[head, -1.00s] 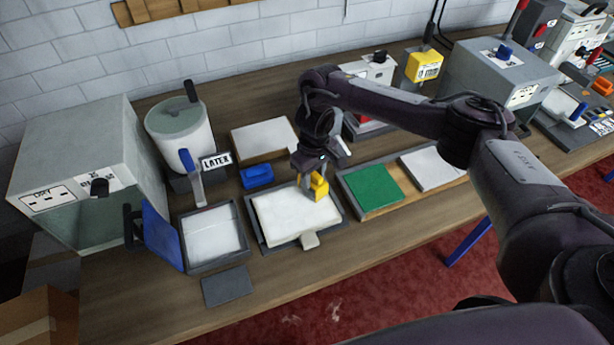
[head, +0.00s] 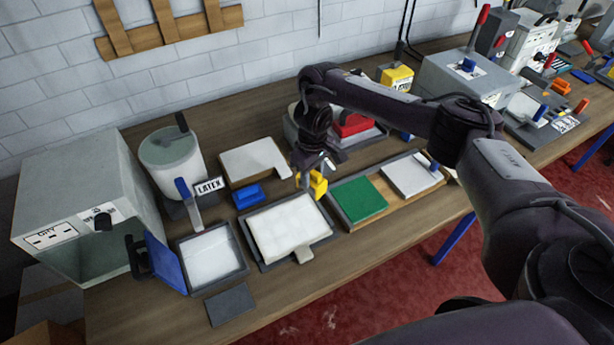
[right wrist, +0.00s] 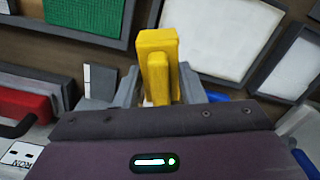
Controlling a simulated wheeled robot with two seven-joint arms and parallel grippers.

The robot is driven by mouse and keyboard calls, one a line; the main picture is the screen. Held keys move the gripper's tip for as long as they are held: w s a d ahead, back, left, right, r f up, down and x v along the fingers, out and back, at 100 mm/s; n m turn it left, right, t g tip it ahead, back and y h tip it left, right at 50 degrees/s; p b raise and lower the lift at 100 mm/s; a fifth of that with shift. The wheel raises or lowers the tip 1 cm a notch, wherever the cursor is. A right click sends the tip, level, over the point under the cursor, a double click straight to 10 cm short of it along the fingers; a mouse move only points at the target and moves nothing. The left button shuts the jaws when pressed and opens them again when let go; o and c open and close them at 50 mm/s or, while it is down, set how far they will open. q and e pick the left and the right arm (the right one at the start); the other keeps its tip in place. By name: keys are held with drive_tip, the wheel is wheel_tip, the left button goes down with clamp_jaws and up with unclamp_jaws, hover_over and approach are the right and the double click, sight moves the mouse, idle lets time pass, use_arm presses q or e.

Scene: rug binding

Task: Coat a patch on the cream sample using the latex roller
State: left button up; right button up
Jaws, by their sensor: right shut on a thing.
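The cream sample (head: 283,228) lies flat in a grey-rimmed tray on the bench, with a pale tab at its front edge. It also shows at the top of the right wrist view (right wrist: 222,35). My right gripper (head: 314,172) is shut on a yellow tool (head: 318,184), which I take for the latex roller. The tool is above the tray's back right corner; I cannot tell how high. In the right wrist view the yellow tool (right wrist: 158,58) stands between the fingers, and its working end is hidden. No coated patch can be made out. My left gripper is not in view.
A shallow tray (head: 212,255) with white contents stands left of the sample, beside the LATEX pot (head: 172,160). A blue block (head: 248,194) lies behind the sample. A green panel (head: 358,199) lies in a tray to the right. A grey box oven (head: 75,200) stands far left.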

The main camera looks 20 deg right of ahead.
drive_tip(key=shift+r, duration=0.55)
drive_tip(key=shift+a+r+p, duration=0.2)
drive_tip(key=shift+r+p, duration=0.15)
drive_tip(key=shift+p, duration=0.05)
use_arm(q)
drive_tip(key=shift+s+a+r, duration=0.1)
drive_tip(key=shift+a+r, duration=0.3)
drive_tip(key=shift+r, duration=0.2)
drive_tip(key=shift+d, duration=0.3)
use_arm(e)
drive_tip(key=shift+d+f, duration=0.1)
drive_tip(key=shift+d, duration=0.1)
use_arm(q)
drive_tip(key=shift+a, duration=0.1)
use_arm(e)
drive_tip(key=shift+a, duration=0.15)
